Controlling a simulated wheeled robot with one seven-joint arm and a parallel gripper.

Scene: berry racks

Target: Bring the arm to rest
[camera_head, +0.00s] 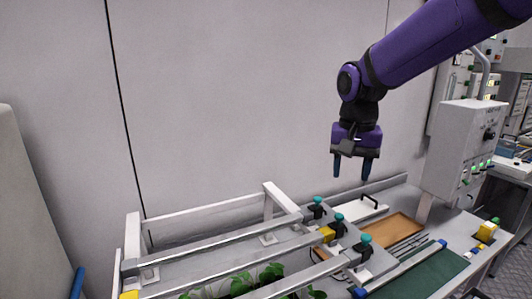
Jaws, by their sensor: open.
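My gripper (353,171) hangs from my purple arm (430,45) at the upper right, with its two dark fingers pointing down. The fingers are apart with nothing between them. It is in the air above the back of the bench, in front of the pale wall panels, and touches nothing that I can see.
Below is a bench with white rack rails (215,239) and green leafy plants (262,277) at the bottom. Teal-topped knobs (339,219), a brown board (390,230) and a green mat (435,274) lie to the right.

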